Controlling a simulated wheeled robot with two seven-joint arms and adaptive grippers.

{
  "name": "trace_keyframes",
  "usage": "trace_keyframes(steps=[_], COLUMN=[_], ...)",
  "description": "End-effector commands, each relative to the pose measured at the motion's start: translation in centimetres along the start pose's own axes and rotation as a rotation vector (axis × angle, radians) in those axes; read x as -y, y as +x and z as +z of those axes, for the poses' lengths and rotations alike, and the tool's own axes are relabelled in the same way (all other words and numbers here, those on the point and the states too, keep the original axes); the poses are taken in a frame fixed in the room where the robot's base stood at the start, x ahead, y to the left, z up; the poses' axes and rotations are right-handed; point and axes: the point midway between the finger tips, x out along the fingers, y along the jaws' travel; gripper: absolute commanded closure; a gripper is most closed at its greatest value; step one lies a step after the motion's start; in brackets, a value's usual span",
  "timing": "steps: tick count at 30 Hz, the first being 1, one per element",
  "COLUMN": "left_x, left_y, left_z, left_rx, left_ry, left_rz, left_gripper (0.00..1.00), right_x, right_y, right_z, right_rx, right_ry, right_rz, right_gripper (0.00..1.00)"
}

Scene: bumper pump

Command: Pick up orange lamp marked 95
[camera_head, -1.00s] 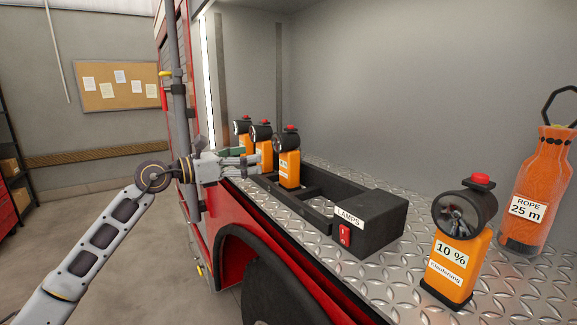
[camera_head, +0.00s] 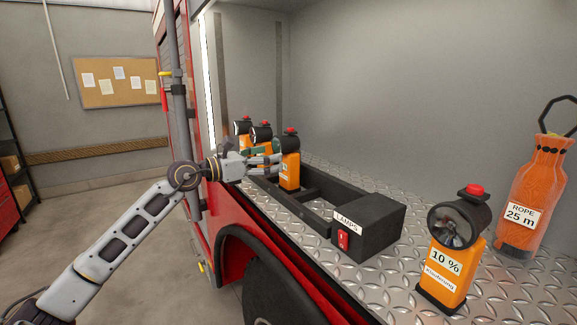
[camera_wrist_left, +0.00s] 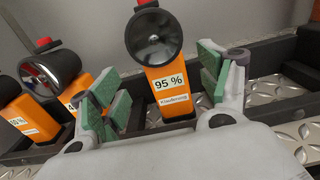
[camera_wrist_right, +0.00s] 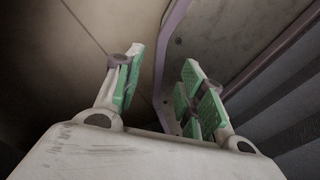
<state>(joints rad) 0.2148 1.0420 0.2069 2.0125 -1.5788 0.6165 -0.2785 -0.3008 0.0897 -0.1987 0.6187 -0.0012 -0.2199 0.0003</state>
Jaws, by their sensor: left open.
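The orange lamp marked 95 % (camera_wrist_left: 172,103) stands upright in a slot of the black rack, its round black head toward me in the left wrist view. In the head view it is the nearest racked lamp (camera_head: 290,172), with a red button on top. My left gripper (camera_head: 272,155) is open beside it. In the left wrist view, the green-padded fingers of this gripper (camera_wrist_left: 165,95) stand on either side of the lamp, with a gap visible at the right. My right gripper (camera_wrist_right: 160,85) is open and empty, away from the lamps.
Two other orange lamps (camera_wrist_left: 78,92) (camera_wrist_left: 22,115) stand left of the 95 % lamp. The black rack (camera_head: 318,208) has empty slots toward its box marked LAMPS. A 10 % lamp (camera_head: 447,275) and an orange rope bottle (camera_head: 530,195) stand on the metal deck.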

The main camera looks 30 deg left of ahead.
Motion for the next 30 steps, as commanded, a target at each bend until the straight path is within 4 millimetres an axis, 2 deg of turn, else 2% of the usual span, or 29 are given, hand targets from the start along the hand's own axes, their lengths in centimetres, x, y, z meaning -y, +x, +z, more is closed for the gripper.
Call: trace_keyframes(steps=[9,21,30], left_x=[0.0,0.1,0.1], left_y=[1.7,1.9,2.6], left_z=[0.1,0.0,0.2], left_rx=[0.001,0.000,0.001], left_ry=[0.000,0.001,0.001], left_rz=[-0.001,-0.001,-0.001], left_gripper=[0.23,0.23,0.23], right_x=[0.0,1.5,1.1], right_y=[-0.8,-0.8,-1.5], right_z=[-0.6,-0.8,-0.6], right_rx=[-0.006,-0.008,-0.005], right_ry=[0.001,0.007,0.004], right_rz=[0.000,-0.016,-0.011], right_gripper=[0.60,0.60,0.60])
